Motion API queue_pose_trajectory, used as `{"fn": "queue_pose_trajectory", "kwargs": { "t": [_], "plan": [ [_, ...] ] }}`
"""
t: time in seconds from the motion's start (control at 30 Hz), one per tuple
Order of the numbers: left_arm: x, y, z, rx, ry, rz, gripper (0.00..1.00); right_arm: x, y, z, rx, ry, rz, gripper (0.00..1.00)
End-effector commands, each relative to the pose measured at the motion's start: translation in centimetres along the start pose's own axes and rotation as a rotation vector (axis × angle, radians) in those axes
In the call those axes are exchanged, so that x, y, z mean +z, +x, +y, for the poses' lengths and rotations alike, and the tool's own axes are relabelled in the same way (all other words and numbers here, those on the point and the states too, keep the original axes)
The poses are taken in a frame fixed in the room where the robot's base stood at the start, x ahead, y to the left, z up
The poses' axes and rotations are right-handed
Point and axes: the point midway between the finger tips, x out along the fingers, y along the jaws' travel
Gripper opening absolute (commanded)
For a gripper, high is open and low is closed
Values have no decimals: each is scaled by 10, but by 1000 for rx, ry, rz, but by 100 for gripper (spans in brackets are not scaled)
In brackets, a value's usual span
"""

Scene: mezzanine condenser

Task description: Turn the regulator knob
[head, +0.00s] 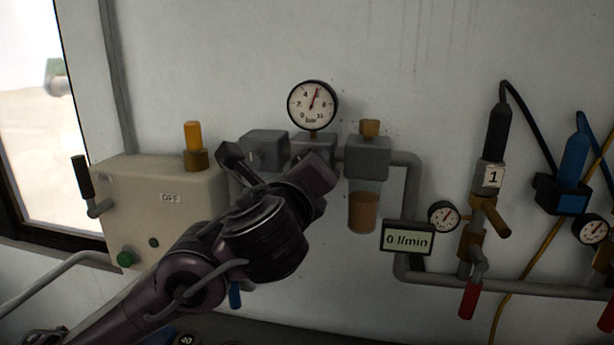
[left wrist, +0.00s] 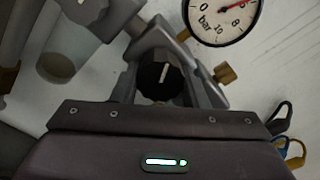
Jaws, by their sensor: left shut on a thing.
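The regulator knob (left wrist: 160,80) is black with a pale pointer line, seen end-on in the left wrist view. My left gripper (left wrist: 165,88) is shut on it, one finger on each side. In the head view my left gripper (head: 280,165) reaches up to the pipe assembly under the round gauge and hides the knob. The pressure gauge (head: 312,104) above has a red needle pointing up and slightly right; its dial also shows in the left wrist view (left wrist: 222,15). My right gripper is in neither view.
Right of the gripper hang a brass-topped filter bowl (head: 362,212) and a display (head: 407,239) reading 0 l/min. A beige box (head: 150,200) stands left.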

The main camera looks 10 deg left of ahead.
Motion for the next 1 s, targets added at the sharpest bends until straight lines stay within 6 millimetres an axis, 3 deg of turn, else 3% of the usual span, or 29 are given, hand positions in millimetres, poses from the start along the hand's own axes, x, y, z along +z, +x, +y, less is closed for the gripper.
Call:
{"fn": "queue_pose_trajectory", "kwargs": {
  "t": [0.6,1.0],
  "plan": [
    [-3,0,0,1,-570,2,17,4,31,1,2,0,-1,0],
    [-2,0,-1,4,-800,2,17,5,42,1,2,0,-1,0]
  ]
}}
